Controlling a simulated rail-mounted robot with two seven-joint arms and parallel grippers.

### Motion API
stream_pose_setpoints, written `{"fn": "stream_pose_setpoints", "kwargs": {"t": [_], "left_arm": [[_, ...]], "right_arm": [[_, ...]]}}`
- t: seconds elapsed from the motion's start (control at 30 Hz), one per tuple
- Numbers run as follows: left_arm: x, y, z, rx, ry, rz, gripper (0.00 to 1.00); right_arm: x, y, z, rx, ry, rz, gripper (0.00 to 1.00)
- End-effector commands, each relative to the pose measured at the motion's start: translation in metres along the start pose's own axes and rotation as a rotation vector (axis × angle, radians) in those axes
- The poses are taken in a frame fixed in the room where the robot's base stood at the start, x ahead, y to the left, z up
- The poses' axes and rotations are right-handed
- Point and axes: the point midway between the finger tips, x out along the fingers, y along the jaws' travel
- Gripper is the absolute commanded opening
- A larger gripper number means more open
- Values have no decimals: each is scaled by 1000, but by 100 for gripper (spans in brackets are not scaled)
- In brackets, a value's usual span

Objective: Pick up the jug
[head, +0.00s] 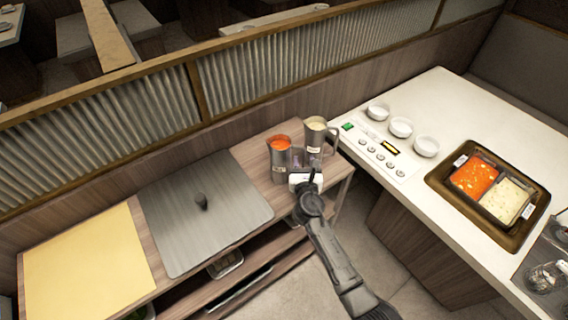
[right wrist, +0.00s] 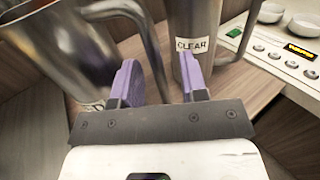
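A metal jug (head: 279,165) with red-orange contents stands near the right end of the wooden counter. A second metal jug (head: 314,136) with pale contents stands just behind it to the right. My right gripper (head: 306,160) is low at the two jugs. In the right wrist view its purple fingers (right wrist: 158,82) are apart. The left jug (right wrist: 62,50) appears tilted there, and its curved handle comes down into the space between the fingers; contact is not clear. The other jug (right wrist: 194,20), labelled "CLEAR", is beyond the right finger. My left gripper is not in view.
A grey lid or board (head: 200,225) with a dark knob and a yellow board (head: 90,270) cover the counter's left. To the right, a white table (head: 440,105) holds several small white bowls (head: 401,127), a button panel and a sauce tray (head: 440,180). A ribbed partition stands behind.

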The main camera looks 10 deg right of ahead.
Motion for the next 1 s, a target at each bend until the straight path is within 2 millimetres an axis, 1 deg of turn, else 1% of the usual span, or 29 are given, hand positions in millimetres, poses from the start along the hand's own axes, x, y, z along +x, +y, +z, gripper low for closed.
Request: {"fn": "stream_pose_setpoints", "kwargs": {"t": [0.1,0.37,0.8,1.0], "left_arm": [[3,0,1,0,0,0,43],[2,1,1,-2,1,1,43],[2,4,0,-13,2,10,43],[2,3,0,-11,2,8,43]], "right_arm": [[7,0,-1,0,0,0,40],[8,0,0,0,1,0,40],[8,0,0,-1,1,0,0],[8,0,0,-1,1,0,0]]}}
